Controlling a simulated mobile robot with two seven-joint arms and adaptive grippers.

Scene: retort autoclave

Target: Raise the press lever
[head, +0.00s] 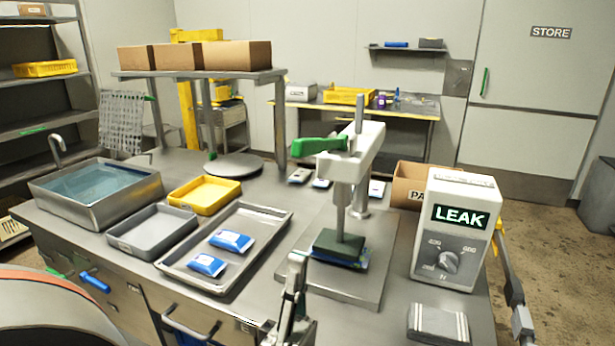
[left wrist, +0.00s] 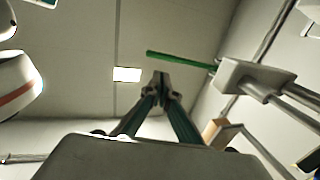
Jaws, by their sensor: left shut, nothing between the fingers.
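The press (head: 345,165) stands on a metal base plate on the table in the head view. Its green press lever (head: 318,145) points left from the head, roughly level. The lever also shows in the left wrist view (left wrist: 180,58), running left from the press head. The ram's dark green pad (head: 339,245) is down on a blue packet (head: 352,262), which is mostly hidden. My left gripper (head: 297,262) points up in front of the press, below the lever and apart from it. Its fingertips meet in the left wrist view (left wrist: 162,80), shut and empty.
A box with a LEAK display (head: 455,230) stands right of the press. A metal tray (head: 212,282) with two blue-white packets, a grey tray (head: 150,238), a yellow tray (head: 204,194) and a water basin (head: 50,190) are left. A raised shelf (head: 200,73) with cardboard boxes stands behind.

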